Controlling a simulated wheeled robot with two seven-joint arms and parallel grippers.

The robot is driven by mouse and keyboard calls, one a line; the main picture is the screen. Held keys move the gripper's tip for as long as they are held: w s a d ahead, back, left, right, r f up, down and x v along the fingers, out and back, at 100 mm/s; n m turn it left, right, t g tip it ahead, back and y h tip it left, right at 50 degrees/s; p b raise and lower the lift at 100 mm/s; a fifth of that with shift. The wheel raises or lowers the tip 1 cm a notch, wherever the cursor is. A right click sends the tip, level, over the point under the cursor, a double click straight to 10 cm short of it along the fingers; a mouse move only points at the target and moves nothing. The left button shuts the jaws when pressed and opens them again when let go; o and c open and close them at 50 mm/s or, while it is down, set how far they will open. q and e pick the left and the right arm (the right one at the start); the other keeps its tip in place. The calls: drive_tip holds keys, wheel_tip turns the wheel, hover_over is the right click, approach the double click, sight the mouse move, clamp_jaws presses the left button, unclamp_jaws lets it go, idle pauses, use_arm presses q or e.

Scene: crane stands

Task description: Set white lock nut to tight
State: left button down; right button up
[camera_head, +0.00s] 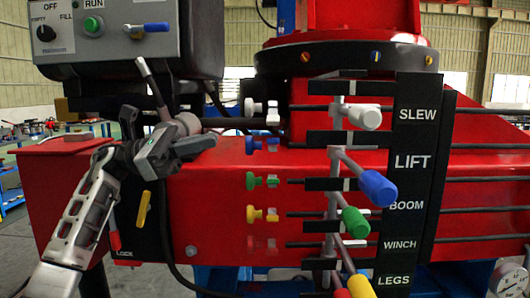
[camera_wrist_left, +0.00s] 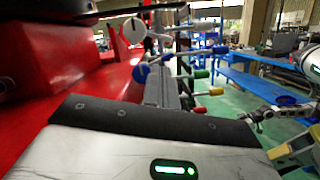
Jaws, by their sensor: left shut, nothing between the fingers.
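The white lock nut (camera_head: 252,107) is a small winged knob at the top of a column of coloured ones, left of the SLEW label. A white block (camera_head: 272,113) sits just right of it on the same rod. In the left wrist view, a pale round knob (camera_wrist_left: 133,30), apparently this nut, shows ahead of the fingers. My left gripper (camera_head: 205,146) is shut and empty, left of and slightly below the nut, apart from it. In the left wrist view, a pale arm (camera_wrist_left: 308,62) at the right edge seems to be my right arm; its finger state is unclear.
Blue (camera_head: 252,145), green (camera_head: 252,181), yellow (camera_head: 252,215) and red (camera_head: 252,245) nuts sit below. Long levers with coloured handles, such as the blue handle (camera_head: 378,188), stick out on the right. A grey control box (camera_head: 110,30) hangs above my left arm.

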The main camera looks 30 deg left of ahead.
sight(273, 116)
use_arm(q)
drive_tip(key=shift+f, duration=0.15)
drive_tip(key=p+x, duration=0.3)
drive_tip(key=x, duration=0.7)
use_arm(e)
drive_tip(key=shift+d+r, duration=0.2)
drive_tip(key=shift+r, duration=0.3)
use_arm(q)
drive_tip(key=shift+d+p, duration=0.1)
drive_tip(key=shift+p, duration=0.3)
use_arm(e)
drive_tip(key=shift+a+r, duration=0.1)
